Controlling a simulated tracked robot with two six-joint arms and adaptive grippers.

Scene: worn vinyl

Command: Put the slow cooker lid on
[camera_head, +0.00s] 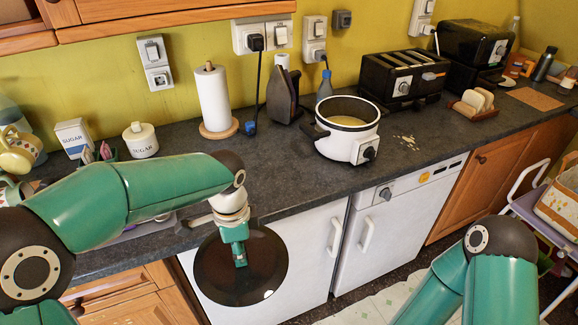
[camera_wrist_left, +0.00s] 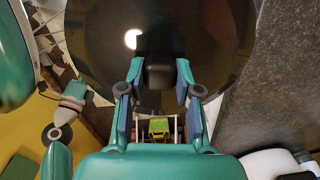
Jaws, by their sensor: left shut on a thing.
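The slow cooker lid (camera_head: 213,268) is a large dark round glass disc, held in front of the white cabinet doors below the counter edge. My left gripper (camera_head: 240,262) is shut on its dark knob; the left wrist view shows the knob (camera_wrist_left: 159,74) between the two fingers, with the lid (camera_wrist_left: 100,45) beyond. The slow cooker (camera_head: 340,146) is a white pot with a black rim and handle, uncovered on the counter, with pale yellowish contents. The lid is apart from it, lower and to the left. My right gripper (camera_wrist_left: 48,92) seems to show small at the left wrist view's left; its fingers are unclear.
Crumbs (camera_head: 407,141) lie nearby. The counter (camera_head: 275,165) left of the cooker is clear.

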